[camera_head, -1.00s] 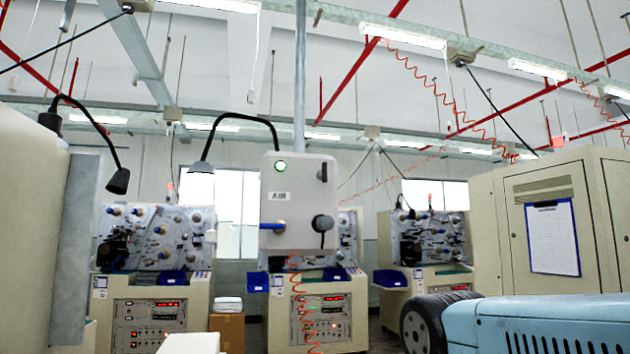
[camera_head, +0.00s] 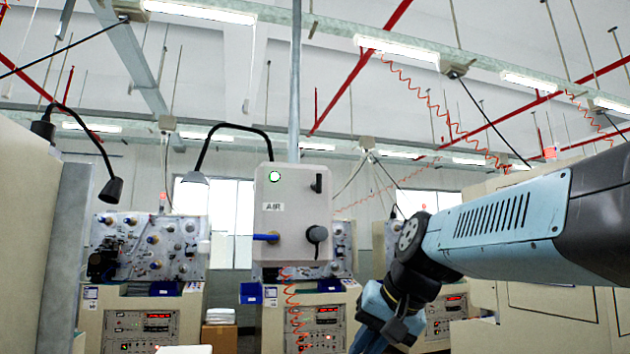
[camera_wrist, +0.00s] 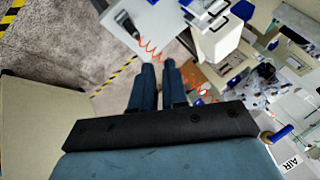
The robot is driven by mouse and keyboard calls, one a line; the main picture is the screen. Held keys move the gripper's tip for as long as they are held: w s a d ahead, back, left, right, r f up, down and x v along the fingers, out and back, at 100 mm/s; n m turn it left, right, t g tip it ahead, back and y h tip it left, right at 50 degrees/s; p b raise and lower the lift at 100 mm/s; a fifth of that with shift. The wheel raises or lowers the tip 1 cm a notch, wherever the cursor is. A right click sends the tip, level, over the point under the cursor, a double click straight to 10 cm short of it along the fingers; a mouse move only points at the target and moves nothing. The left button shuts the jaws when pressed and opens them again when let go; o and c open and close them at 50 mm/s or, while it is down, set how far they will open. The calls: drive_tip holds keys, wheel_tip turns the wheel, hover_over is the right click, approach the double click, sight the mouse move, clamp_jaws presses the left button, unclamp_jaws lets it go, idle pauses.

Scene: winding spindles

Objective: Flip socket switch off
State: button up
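A pale grey box labelled AIR (camera_head: 280,250) hangs on a vertical pole in the head view. On its front are a lit green lamp (camera_head: 274,176), a black switch-like part (camera_head: 319,183) at upper right, a round black socket or plug (camera_head: 317,235) and a blue handle (camera_head: 266,237). I cannot tell the switch's position. My gripper, at the lower right of the box and apart from it, is cut off by the head view's bottom edge. In the wrist view its two dark blue fingers (camera_wrist: 158,66) stand slightly apart with nothing between them. The box's corner (camera_wrist: 295,164) shows at lower right there.
Winding machines with control panels (camera_head: 145,325) stand behind the box. A large beige cabinet (camera_head: 25,220) is close on the left, and another (camera_head: 540,325) stands behind my arm on the right. Orange coiled cords (camera_head: 292,305) hang near the box. Open air lies before it.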

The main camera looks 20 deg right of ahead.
sight(319, 184)
drive_tip(key=w+d+r+m+t+y, duration=0.1)
drive_tip(key=w+r, duration=0.3)
drive_tip(key=r, duration=0.2)
drive_tip(key=w+d+r+m+t+y, duration=0.1)
drive_tip(key=w+d+r+m, duration=0.1)
drive_tip(key=w+r, duration=0.2)
drive_tip(key=w+d+r+m+t+y, duration=0.1)
drive_tip(key=w+r, duration=0.2)
drive_tip(key=r, duration=0.4)
drive_tip(key=shift+w+d+r+t+y, duration=0.3)
drive_tip(key=shift+w+d, duration=0.1)
clamp_jaws()
drive_tip(key=w+d+r+m+t+y, duration=0.1)
drive_tip(key=w+d+r+t, duration=0.1)
drive_tip(key=r, duration=0.7)
drive_tip(key=w+d+r+m+t+y, duration=0.1)
drive_tip(key=w+d+r+t+y, duration=0.1)
drive_tip(key=w+d+r, duration=0.3)
wheel_tip(319, 184, up, 4)
drive_tip(key=shift+d+f+m, duration=0.15)
drive_tip(key=shift+d+m, duration=0.25)
drive_tip(key=shift+d, duration=0.5)
drive_tip(key=x, duration=0.4)
drive_tip(key=s+a+x, duration=0.1)
drive_tip(key=x, duration=0.3)
drive_tip(key=a+x, duration=0.1)
drive_tip(key=x, duration=0.3)
drive_tip(key=shift+a, duration=0.4)
drive_tip(key=shift+a+r, duration=0.15)
drive_tip(key=shift+r, duration=0.1)
